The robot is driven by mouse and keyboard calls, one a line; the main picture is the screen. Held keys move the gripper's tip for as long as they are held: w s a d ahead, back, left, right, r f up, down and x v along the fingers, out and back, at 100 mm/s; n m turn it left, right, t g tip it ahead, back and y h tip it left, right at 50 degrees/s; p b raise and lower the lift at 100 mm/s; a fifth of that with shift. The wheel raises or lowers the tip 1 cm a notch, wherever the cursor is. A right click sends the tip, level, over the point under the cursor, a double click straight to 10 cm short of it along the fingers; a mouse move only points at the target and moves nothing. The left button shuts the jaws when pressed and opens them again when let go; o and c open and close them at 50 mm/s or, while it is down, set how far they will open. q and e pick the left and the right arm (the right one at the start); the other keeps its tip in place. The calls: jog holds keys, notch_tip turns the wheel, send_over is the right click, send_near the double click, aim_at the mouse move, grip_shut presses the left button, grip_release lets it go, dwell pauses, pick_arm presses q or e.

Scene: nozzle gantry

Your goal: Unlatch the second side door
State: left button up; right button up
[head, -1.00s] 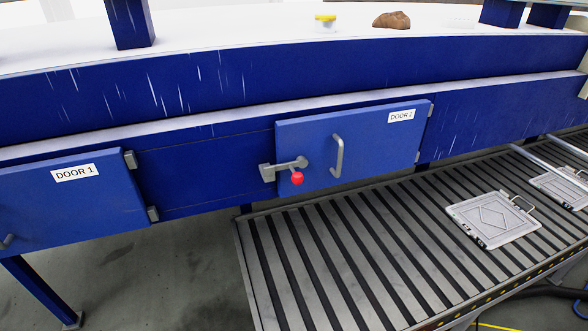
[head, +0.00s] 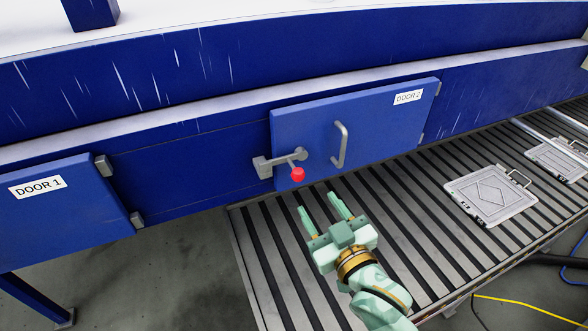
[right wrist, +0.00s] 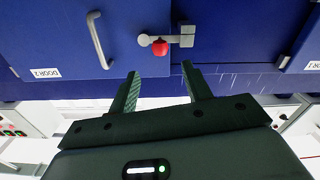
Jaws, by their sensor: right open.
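A grey handle (head: 341,146) stands on the door to the right of the latch. My right gripper (head: 321,197) is open and empty, below and slightly right of the knob, apart from it. In the right wrist view, which appears upside down, the red knob (right wrist: 160,48) shows beyond and between the open fingertips (right wrist: 158,68). My left gripper is not in view.
A slatted conveyor (head: 250,240) runs below the door, under my right arm. Grey plates (head: 492,195) lie on it to the right. Door 1 (head: 70,205) is at the left and looks closed. The air in front of the latch is clear.

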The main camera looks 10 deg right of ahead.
aim_at(295, 168)
jog(key=w+a, duration=0.1)
jog(key=w, duration=0.3)
jog(key=w+b, duration=0.1)
jog(key=w, duration=0.3)
jog(key=w+a+b, duration=0.1)
jog(key=w, duration=0.3)
jog(key=shift+w+a+f, duration=0.1)
jog(key=shift+w+a, duration=0.15)
jog(key=shift+a, duration=0.05)
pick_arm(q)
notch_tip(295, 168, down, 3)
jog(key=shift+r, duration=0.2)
